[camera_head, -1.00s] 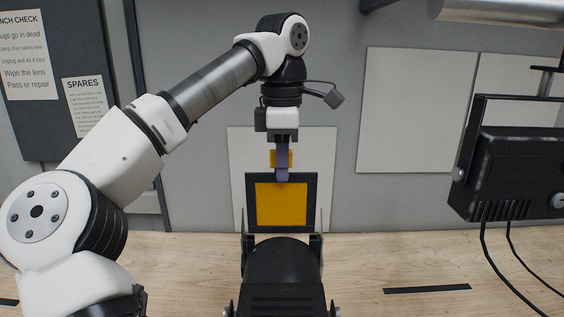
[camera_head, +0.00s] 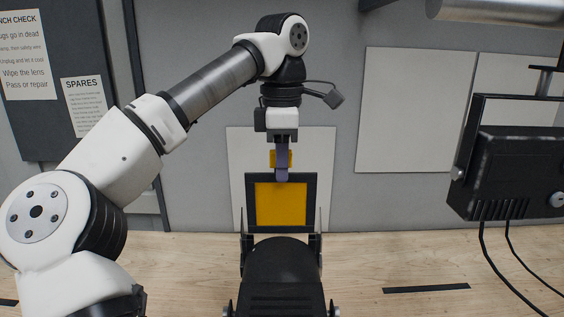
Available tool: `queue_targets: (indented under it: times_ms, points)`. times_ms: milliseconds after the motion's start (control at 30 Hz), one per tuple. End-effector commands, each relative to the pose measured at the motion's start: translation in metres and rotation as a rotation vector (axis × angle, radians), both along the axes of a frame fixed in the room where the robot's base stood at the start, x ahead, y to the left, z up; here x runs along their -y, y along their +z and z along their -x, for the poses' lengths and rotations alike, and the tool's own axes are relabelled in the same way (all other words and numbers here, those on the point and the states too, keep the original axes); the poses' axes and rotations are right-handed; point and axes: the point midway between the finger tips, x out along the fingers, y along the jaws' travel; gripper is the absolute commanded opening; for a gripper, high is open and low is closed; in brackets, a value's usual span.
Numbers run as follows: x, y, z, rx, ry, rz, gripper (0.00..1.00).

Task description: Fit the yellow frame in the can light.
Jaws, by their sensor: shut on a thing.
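The yellow frame (camera_head: 281,205) is a square yellow sheet with a black border. It stands upright at the front end of the black can light (camera_head: 283,272), seen from behind and above. My gripper (camera_head: 282,174) is above it, pointing down, shut on the frame at its top edge, where a small yellow tab (camera_head: 270,158) shows. The frame's lower edge is close to the can light's front brackets (camera_head: 318,245). Whether it sits in the holder there or is just above it, I cannot tell, as the can hides the bottom.
A black lamp housing (camera_head: 510,175) with hanging cables is at the right. White panels (camera_head: 415,110) are on the grey wall behind. A dark strip (camera_head: 426,288) lies on the wooden bench (camera_head: 400,258), which is otherwise clear right of the can light.

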Motion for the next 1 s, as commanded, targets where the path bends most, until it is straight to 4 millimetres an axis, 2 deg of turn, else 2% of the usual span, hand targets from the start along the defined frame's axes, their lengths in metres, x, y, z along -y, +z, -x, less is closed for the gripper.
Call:
queue_targets:
  times_ms: [1000]
  points:
    - [0.0, -0.027, 0.0, 0.0, 0.0, 0.0, 0.0]
